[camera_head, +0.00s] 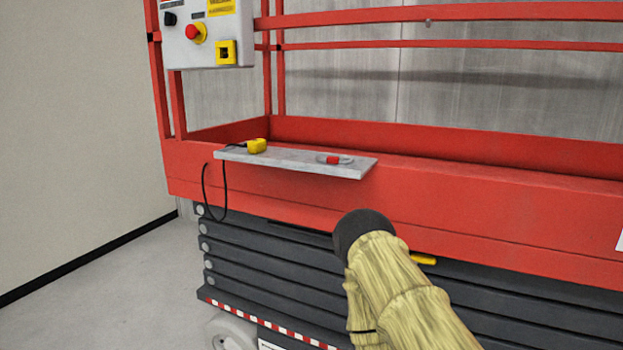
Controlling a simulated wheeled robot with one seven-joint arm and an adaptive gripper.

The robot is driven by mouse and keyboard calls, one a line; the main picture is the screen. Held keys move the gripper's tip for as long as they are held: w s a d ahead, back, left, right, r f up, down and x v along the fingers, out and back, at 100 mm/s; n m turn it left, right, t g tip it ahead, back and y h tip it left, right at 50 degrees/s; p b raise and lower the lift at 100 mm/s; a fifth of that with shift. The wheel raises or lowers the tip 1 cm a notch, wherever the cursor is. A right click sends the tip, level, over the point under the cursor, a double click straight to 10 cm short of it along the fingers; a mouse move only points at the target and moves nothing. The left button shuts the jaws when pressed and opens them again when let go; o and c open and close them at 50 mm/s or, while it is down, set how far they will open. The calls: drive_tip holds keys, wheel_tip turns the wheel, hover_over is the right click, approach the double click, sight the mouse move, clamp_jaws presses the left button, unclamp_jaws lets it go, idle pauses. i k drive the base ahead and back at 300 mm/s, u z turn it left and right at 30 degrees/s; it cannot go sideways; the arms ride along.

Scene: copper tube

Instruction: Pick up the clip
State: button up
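A small ring-like grey piece with a red part (333,160), which looks like the clip, lies on the right half of a narrow grey shelf (290,160). Its fine shape is too small to tell. The shelf is on the front side of a red lift platform. My arm, in a yellowish sleeve with a dark rounded end, rises from the lower right, below and to the right of the shelf. It is apart from the clip in the picture. No gripper fingers show.
A yellow device (257,146) sits on the shelf's left part, with a black cable (207,190) hanging in a loop below. Red rails (450,13) and a control box (205,35) stand above. The shelf between device and clip is clear.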

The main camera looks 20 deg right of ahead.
sight(328, 158)
drive_tip(key=u, duration=2)
drive_tip(key=k, duration=1.15)
drive_tip(key=z, duration=1.65)
drive_tip(key=i, duration=0.5)
drive_tip(key=u, duration=0.05)
